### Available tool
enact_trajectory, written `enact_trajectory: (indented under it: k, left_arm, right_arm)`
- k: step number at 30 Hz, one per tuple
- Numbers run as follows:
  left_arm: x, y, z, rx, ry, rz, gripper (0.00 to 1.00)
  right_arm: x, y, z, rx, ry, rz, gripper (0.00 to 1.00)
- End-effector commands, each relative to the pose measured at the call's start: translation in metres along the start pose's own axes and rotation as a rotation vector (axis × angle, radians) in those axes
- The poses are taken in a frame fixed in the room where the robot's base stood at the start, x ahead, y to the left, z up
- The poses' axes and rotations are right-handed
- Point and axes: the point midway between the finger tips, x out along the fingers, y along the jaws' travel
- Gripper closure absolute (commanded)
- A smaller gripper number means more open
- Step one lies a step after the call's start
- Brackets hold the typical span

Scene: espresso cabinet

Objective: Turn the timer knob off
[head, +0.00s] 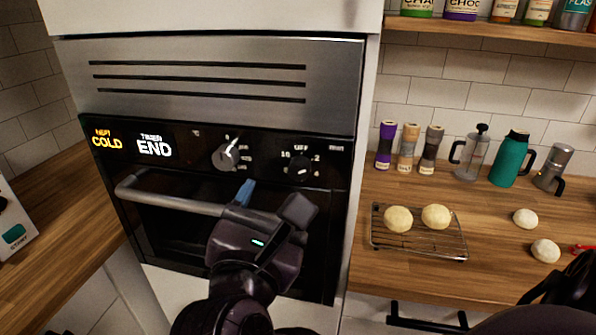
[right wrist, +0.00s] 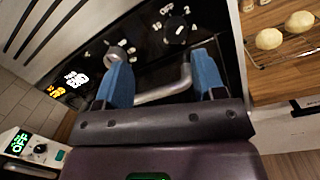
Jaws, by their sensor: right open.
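The black timer knob (head: 299,168) is on the right of the oven's dark panel, with OFF, 2 and 10 printed around it. It also shows in the right wrist view (right wrist: 177,29); I cannot tell exactly where it points. The display (head: 154,146) reads TIMER END. My right gripper (head: 262,200) is in front of the oven door, below the panel. In the right wrist view its two blue fingers (right wrist: 162,68) are spread and empty, below the knobs and apart from the timer knob. In the head view one finger is hidden. My left gripper is not in view.
A silver knob (head: 227,156) sits left of the timer knob. The oven's bar handle (head: 170,200) runs across the door near my right gripper. A wire rack (head: 418,246) with dough balls stands on the right counter. Another display (head: 107,138) reads COLD.

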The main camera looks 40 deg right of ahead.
Motion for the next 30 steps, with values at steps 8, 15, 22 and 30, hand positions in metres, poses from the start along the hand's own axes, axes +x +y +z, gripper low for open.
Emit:
enact_trajectory:
  k: [8, 15, 22, 30]
  left_arm:
    - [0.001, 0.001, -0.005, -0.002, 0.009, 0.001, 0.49]
    - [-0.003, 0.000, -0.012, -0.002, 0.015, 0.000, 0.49]
    - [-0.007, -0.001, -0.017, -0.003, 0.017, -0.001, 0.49]
    - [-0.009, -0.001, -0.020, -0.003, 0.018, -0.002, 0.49]
  right_arm:
    - [0.002, -0.012, -0.014, 0.110, 0.081, -0.076, 0.37]
    - [0.032, -0.013, -0.015, 0.109, 0.074, -0.077, 0.37]
    - [0.071, -0.016, -0.018, 0.105, 0.074, -0.076, 0.37]
    - [0.101, -0.018, -0.022, 0.107, 0.076, -0.075, 0.37]
